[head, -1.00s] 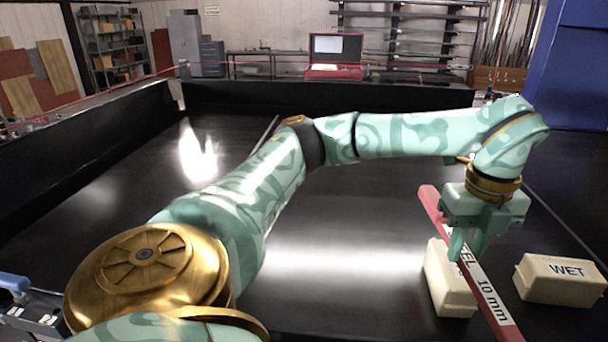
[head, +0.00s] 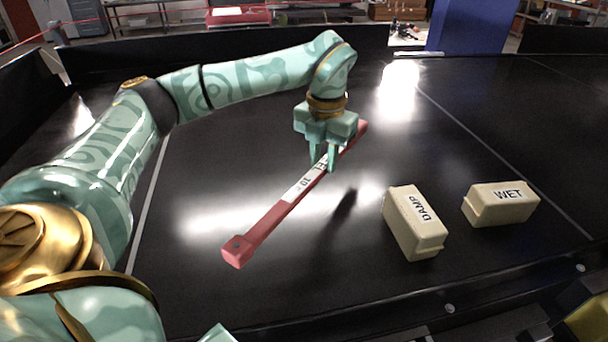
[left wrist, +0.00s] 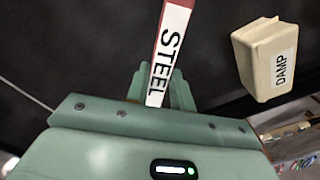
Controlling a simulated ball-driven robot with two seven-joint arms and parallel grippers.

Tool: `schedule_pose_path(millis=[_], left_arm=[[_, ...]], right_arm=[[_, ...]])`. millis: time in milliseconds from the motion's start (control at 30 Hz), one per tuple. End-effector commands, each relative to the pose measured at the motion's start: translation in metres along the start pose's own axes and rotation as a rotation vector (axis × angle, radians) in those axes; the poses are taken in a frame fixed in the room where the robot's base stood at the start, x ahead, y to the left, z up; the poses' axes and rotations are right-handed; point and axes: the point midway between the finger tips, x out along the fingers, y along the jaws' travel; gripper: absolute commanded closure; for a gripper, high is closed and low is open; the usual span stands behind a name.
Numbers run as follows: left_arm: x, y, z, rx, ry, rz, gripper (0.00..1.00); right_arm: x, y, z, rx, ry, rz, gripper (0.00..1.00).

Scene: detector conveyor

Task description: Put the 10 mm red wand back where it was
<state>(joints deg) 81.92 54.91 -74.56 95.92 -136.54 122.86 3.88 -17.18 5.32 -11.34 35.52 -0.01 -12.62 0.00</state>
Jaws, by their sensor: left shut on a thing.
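The red wand (head: 262,226) has a white label reading STEEL and 10 mm. My left gripper (head: 323,160) is shut on it near the label and holds it above the black belt, with a dark shadow beneath to its right. In the head view its near end points down and left, and its far end passes behind the gripper. In the left wrist view the label (left wrist: 168,55) runs up from between the fingers (left wrist: 163,92). My right gripper is not in view.
A cream block marked DAMP (head: 413,222) lies on the belt right of the wand and also shows in the left wrist view (left wrist: 266,62). A cream block marked WET (head: 500,204) lies further right. The belt (head: 320,285) is bare around them. Dark side walls edge it.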

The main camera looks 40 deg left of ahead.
Motion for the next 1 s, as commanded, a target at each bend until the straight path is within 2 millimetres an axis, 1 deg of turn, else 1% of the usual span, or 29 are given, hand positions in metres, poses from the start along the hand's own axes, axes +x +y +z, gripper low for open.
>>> schedule_pose_path(millis=[33,67,100,200,300,467,533,600,700,1000], left_arm=[[0.004,0.013,0.007,-0.006,0.002,-0.001,1.00],[0.009,0.021,0.011,-0.005,0.003,-0.001,1.00],[0.019,0.027,0.015,-0.003,0.005,-0.001,1.00],[0.040,0.040,0.023,-0.002,0.003,-0.001,1.00],[0.052,0.049,0.029,-0.001,0.001,-0.002,1.00],[0.064,0.057,0.034,-0.001,0.001,-0.002,1.00],[0.074,0.062,0.036,-0.001,0.003,-0.001,1.00],[0.086,0.061,0.035,0.001,0.003,-0.002,1.00],[0.097,0.061,0.036,0.001,0.001,-0.002,1.00],[0.100,0.061,0.036,0.000,0.000,-0.001,1.00]], right_arm=[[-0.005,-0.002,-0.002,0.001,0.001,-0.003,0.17],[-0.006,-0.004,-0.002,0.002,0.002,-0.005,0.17],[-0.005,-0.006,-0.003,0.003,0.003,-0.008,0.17],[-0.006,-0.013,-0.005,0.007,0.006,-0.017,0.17],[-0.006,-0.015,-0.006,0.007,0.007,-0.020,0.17],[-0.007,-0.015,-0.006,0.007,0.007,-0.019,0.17],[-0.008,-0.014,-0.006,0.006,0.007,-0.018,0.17],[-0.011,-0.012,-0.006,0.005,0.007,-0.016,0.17],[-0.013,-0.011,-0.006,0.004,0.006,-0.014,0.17],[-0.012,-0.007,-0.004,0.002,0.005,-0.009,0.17]])
